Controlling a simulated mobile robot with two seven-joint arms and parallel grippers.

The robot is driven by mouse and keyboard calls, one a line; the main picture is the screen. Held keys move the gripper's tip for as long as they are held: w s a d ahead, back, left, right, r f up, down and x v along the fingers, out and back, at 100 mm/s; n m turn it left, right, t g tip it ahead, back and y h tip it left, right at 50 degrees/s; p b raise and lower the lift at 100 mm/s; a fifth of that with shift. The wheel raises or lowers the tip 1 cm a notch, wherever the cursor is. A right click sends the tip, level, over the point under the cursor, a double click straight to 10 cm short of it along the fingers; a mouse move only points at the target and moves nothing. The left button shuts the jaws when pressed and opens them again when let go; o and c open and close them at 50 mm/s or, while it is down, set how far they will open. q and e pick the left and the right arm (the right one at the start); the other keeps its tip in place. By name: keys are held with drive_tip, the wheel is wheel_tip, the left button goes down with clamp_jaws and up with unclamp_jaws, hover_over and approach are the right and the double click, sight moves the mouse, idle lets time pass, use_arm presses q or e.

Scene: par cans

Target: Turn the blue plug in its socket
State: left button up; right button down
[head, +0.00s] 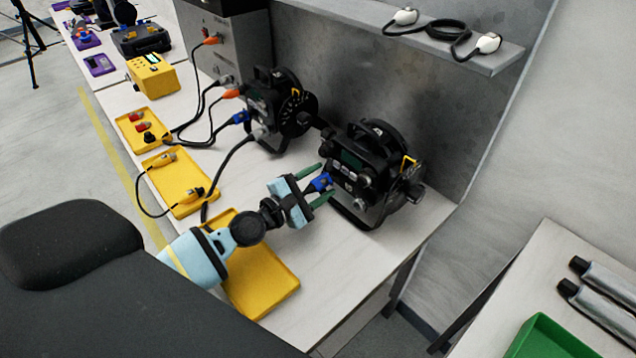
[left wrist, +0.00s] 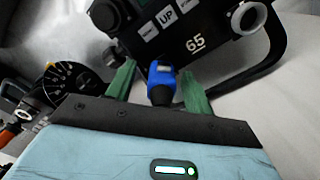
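The blue plug (head: 320,182) sits at the front of the nearer black par can (head: 366,182), apparently in its socket. In the left wrist view the plug (left wrist: 162,84) points up to the can's panel, below the "UP" button. My left gripper (head: 316,184) has its two green fingers apart, one on each side of the plug. In the left wrist view the left gripper (left wrist: 160,86) shows a gap between the plug and the left finger, and a narrower one at the right finger. The socket itself is mostly hidden. My right gripper is not in view.
A second par can (head: 275,108) with an orange and a blue plug stands farther back. Yellow trays (head: 262,280) with cables line the table's left edge. A grey panel (head: 400,95) rises behind the cans. A shelf (head: 465,45) holds a black cable.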

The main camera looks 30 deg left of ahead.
sight(306, 192)
use_arm(q)
drive_tip(key=shift+s, duration=0.1)
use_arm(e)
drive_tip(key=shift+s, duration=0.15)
use_arm(q)
drive_tip(key=shift+s+a+f, duration=0.15)
drive_tip(key=shift+s+a, duration=0.05)
drive_tip(key=shift+s, duration=0.3)
drive_tip(key=b+v, duration=0.1)
drive_tip(key=v, duration=0.4)
drive_tip(key=shift+s+a, duration=0.25)
drive_tip(key=shift+s, duration=0.5)
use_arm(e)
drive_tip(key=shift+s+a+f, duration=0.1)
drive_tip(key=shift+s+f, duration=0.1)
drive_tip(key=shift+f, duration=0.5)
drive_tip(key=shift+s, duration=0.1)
